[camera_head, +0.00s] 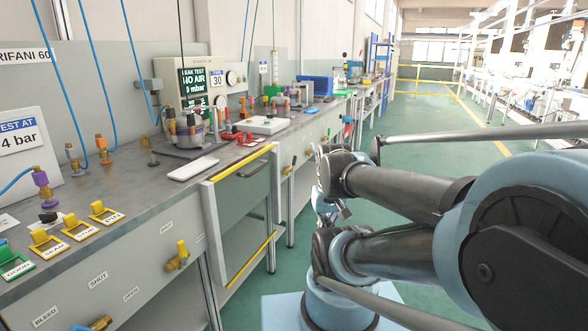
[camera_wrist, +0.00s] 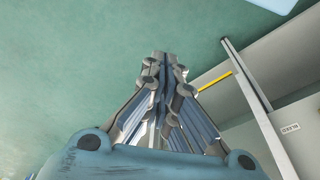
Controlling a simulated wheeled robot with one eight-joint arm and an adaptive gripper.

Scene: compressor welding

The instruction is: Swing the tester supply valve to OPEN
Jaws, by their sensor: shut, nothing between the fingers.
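Two valves show on the bench's grey front panel in the head view. One yellow-handled valve (camera_head: 177,256) sticks out near the panel's right end. A second valve (camera_head: 97,324), with yellow and blue parts, is cut off by the bottom edge, below the SHUT (camera_head: 98,280) and OPEN (camera_head: 131,294) labels. I cannot tell for sure which is the tester supply valve, nor its exact handle position. My gripper (camera_wrist: 163,62) is shut and empty in the wrist view, over green floor, apart from the bench. No valve shows in the wrist view.
The tester screen (camera_head: 196,82) reads NO AIR and 0 mbar. The bench top (camera_head: 130,190) holds fittings and labelled yellow and green holders. Green floor (camera_head: 430,130) lies open beyond my arm.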

